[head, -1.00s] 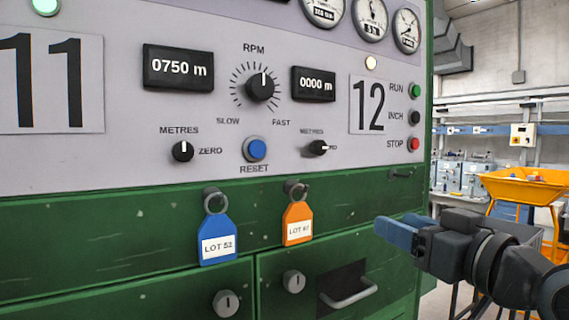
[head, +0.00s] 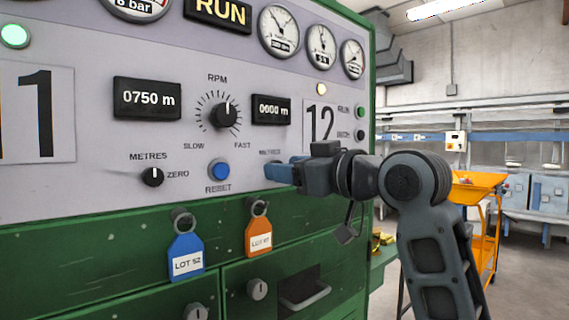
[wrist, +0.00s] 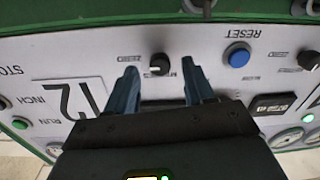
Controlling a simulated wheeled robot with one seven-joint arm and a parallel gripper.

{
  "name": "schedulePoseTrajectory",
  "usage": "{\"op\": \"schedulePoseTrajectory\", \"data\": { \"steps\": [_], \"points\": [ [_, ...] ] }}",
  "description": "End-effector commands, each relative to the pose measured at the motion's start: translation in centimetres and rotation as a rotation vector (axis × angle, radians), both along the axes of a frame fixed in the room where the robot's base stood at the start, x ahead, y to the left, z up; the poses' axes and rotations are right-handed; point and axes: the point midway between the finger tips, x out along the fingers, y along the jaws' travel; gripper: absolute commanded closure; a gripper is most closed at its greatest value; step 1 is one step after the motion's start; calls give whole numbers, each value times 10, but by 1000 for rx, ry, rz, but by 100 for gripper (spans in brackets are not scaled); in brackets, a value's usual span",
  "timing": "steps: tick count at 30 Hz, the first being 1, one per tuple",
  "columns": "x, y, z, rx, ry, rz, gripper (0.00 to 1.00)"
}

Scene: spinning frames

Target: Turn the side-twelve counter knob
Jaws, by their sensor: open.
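The side-twelve counter knob is a small black knob (wrist: 159,64) on the grey panel, seen in the inverted wrist view between my two blue fingertips. My gripper (wrist: 160,69) is open, one finger on each side, with a gap showing on both sides of the knob. In the head view my gripper (head: 270,172) reaches the panel from the right and hides this knob and part of its label. The side-twelve counter display (head: 271,110) above appears to read 0000 m. I cannot make out the knob's pointer direction clearly.
The blue RESET button (head: 219,170) and the side-eleven knob (head: 152,177) sit to the left. The RPM dial (head: 226,115) is above. A drawer handle (head: 306,298) protrudes lower down.

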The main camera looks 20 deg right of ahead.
Motion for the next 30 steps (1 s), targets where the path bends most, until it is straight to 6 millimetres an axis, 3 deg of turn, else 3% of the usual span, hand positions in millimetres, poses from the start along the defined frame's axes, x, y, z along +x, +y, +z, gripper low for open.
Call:
{"op": "schedulePoseTrajectory", "data": {
  "steps": [4,13,30],
  "points": [
    [10,5,0,-1,0,1,47],
    [12,5,0,-1,-1,0,47],
    [12,5,0,0,-1,0,100]
  ]
}}
